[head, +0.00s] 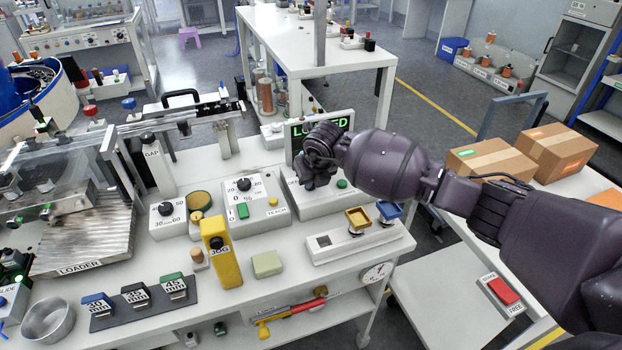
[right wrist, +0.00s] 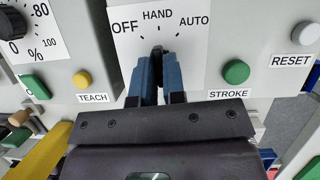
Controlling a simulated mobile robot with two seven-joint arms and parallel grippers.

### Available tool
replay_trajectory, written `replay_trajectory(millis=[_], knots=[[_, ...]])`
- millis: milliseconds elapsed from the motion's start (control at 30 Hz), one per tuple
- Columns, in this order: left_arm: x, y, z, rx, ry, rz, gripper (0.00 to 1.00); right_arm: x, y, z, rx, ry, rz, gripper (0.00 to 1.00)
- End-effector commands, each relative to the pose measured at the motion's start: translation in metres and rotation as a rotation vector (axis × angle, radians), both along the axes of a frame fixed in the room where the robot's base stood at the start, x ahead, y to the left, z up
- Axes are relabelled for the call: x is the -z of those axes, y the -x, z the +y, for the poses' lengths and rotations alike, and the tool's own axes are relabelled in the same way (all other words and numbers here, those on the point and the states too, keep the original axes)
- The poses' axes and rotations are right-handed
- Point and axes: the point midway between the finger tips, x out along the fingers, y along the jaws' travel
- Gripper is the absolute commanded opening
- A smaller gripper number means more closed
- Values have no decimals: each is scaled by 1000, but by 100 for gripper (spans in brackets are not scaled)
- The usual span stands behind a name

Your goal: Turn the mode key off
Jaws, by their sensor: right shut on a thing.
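The mode key (right wrist: 157,50) is a small dark key on a white dial plate (right wrist: 180,22) marked OFF, HAND and AUTO. In the right wrist view my right gripper (right wrist: 158,68) has its two blue fingers closed around the key from the near side. The key's visible tip sits below the HAND mark, between OFF at left and AUTO at right. Most of the key is hidden by the fingers. In the head view my right gripper (head: 316,176) is at the console under the display, and it hides the key and dial there. My left gripper is in neither view.
A green STROKE button (right wrist: 236,71) is right of the dial, with a pale RESET button (right wrist: 306,33) farther right. A yellow TEACH button (right wrist: 82,79) is to the left. A display (head: 320,126) with partly hidden green text stands behind. A yellow JOG unit (head: 220,252) stands nearer.

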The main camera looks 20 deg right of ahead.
Motion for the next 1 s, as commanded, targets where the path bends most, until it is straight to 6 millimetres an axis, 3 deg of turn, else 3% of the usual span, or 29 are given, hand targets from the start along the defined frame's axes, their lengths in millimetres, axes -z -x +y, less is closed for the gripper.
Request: replay_trajectory(millis=[600,1000], knots=[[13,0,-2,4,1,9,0,3,-1,-4,-489,1,4,0],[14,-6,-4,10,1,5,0,2,-2,-4,-685,1,2,0]])
